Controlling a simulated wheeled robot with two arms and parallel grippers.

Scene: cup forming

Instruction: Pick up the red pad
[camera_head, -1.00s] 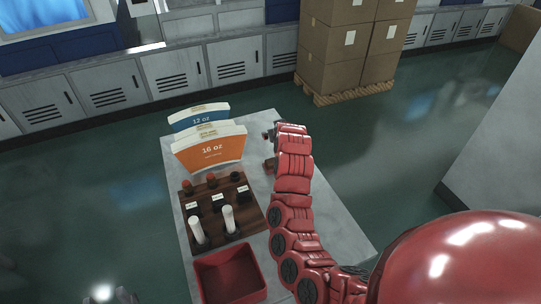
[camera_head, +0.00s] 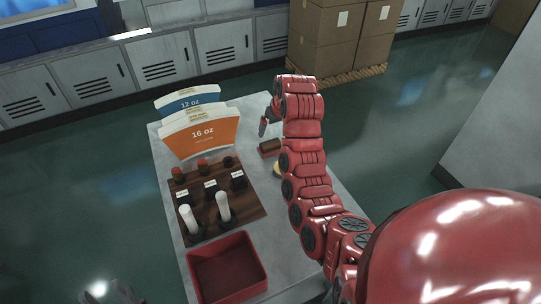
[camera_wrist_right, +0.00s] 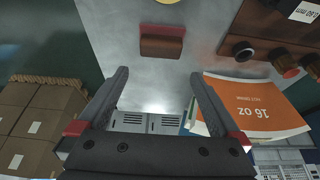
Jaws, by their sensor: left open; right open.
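The red pad (camera_head: 269,148) is a small brown block with a red layer, lying on the grey table beside my right forearm. In the right wrist view it (camera_wrist_right: 162,46) lies ahead of the fingertips, roughly centred between them and apart from them. My right gripper (camera_wrist_right: 159,76) is open and empty. In the head view it (camera_head: 264,126) shows only partly, at the far end of the arm above the table, near the pad. My left gripper (camera_head: 121,292) shows only in part at the lower left, away from the table.
A yellow item (camera_head: 277,169) lies near the pad, partly hidden by my arm. Orange (camera_head: 203,131) and blue (camera_head: 186,100) cup blanks stand at the far left. A wooden rack (camera_head: 245,207) with stamps and white cylinders and a red tray (camera_head: 227,268) stand nearer.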

